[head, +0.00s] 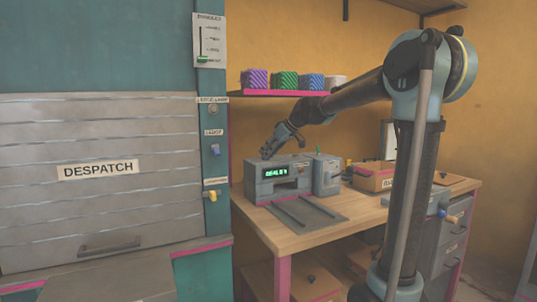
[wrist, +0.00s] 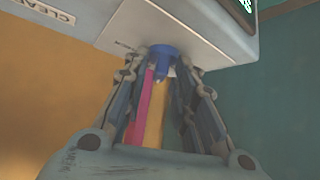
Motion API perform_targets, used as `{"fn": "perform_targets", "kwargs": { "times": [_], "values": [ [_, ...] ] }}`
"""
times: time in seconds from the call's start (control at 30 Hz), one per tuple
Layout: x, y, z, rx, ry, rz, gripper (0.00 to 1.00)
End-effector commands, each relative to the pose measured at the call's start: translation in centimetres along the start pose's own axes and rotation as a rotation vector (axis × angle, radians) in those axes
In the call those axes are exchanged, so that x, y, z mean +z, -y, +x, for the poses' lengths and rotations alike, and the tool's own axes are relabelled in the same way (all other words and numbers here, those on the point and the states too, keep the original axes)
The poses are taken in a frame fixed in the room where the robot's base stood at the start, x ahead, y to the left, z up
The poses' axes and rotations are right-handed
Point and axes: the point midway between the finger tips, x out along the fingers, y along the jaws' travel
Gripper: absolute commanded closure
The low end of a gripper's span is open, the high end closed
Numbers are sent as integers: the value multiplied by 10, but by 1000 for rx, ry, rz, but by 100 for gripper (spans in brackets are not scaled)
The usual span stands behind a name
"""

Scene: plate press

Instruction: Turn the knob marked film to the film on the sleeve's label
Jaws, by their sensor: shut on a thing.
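In the wrist view, a blue knob (wrist: 162,50) on a pale grey housing sits between the fingertips of my gripper (wrist: 163,65). The fingers are closed on the knob from both sides. A small label beside the knob is partly hidden and I cannot read it. In the head view, my gripper (head: 268,155) reaches down to the top of the grey machine (head: 265,188) with a lit green display (head: 277,174). The knob is hidden there, and the display is too small to read surely. I cannot pick out the sleeve or its label.
The machine stands on a wooden table (head: 290,238), with a dark flat plate (head: 318,215) in front. A wooden box (head: 372,180) is to its right. A grey DESPATCH shutter (head: 95,215) closes the left side.

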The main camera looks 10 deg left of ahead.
Motion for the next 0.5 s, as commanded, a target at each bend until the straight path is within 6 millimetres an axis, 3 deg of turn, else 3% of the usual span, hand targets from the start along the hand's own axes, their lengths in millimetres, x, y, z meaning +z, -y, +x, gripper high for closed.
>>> {"fn": "perform_targets", "kwargs": {
  "times": [0.5],
  "values": [
    [1,-7,1,-241,4,-245,99]
  ]
}}
